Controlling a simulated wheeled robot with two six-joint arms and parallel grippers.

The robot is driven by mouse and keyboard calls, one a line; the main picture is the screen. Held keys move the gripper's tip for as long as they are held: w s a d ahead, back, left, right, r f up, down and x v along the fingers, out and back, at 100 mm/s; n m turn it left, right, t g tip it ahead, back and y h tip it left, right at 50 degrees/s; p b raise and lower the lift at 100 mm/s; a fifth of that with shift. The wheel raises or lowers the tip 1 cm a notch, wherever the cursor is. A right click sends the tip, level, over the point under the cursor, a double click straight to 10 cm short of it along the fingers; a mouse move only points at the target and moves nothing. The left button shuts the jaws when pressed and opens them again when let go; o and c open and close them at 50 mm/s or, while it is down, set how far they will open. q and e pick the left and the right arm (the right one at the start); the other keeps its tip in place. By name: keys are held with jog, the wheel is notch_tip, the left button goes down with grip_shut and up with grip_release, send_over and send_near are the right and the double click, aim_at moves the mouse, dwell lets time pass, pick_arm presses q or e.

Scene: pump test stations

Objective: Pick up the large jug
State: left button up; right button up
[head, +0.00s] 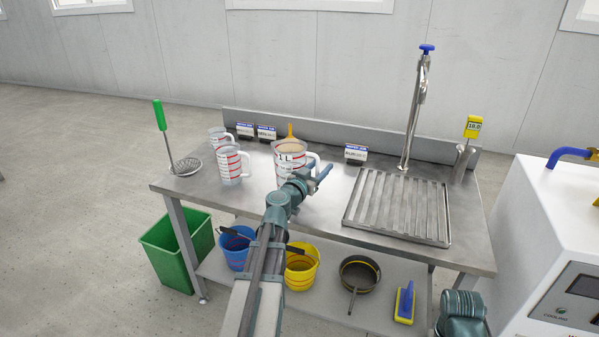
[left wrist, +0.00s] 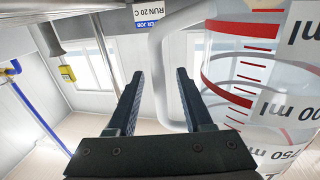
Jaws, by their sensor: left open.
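The large jug (head: 289,152), clear with red marks and "1 L" on it, stands upright on the steel table. Its lower front is partly hidden by my left arm. In the left wrist view the jug (left wrist: 270,80) fills the right side, and its pale handle (left wrist: 161,50) shows between the two fingers. My left gripper (head: 319,176) is open at the handle side of the jug; it also shows in the left wrist view (left wrist: 160,80). I cannot tell whether a finger touches the handle. My right gripper is not in view.
Two smaller jugs (head: 231,165) stand left of the large one, near a green-handled strainer (head: 186,166). A ribbed drain tray (head: 398,208) and tall tap (head: 412,110) are on the right. Buckets and a pan (head: 360,274) are on the lower shelf. A green bin (head: 178,250) stands left.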

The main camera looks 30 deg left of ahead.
pick_arm(q)
jog(key=shift+w+a, duration=0.1)
jog(key=shift+w, duration=0.7)
grip_shut()
dwell(0.8)
